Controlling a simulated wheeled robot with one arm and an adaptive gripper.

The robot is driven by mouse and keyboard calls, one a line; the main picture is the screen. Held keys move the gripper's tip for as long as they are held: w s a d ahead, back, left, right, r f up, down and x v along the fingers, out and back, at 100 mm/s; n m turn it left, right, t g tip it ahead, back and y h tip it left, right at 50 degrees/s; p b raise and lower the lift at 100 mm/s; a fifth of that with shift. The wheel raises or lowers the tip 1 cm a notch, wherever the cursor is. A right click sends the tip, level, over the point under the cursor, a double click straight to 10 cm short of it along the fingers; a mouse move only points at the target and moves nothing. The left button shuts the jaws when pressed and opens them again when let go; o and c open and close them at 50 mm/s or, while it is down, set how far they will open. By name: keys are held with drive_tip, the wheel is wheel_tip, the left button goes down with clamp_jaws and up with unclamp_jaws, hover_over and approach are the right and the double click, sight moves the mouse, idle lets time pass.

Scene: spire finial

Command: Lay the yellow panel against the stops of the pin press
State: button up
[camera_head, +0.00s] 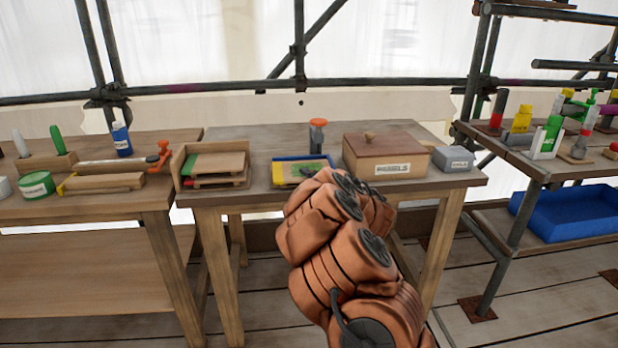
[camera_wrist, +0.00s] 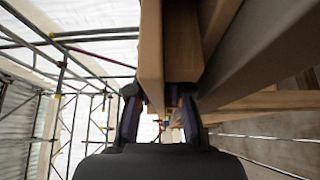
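The pin press (camera_head: 317,138) appears to be the upright fixture with an orange top at the back of the middle table. In front of it lies a flat blue and yellow piece (camera_head: 283,172) with green on it. I cannot tell whether its yellow part is the yellow panel or part of the fixture. My arm covers its right front. My gripper is hidden behind my arm in the head view. In the wrist view, my gripper (camera_wrist: 159,98) has its two dark fingers apart, with no panel seen between them. Wooden beams (camera_wrist: 181,45) fill the view just beyond.
The middle table (camera_head: 245,196) also holds a wooden rack of boards (camera_head: 220,162), a lidded box marked PANELS (camera_head: 385,157) and a grey box (camera_head: 453,158). A left bench (camera_head: 110,200) carries a clamp (camera_head: 160,155). A blue bin (camera_head: 570,213) sits on the right shelf.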

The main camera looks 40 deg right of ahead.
drive_tip(key=shift+r, duration=0.1)
drive_tip(key=shift+r, duration=0.15)
drive_tip(key=s+a, duration=0.1)
drive_tip(key=s, duration=1.1)
drive_tip(key=shift+a+f, duration=0.15)
drive_tip(key=shift+f, duration=0.05)
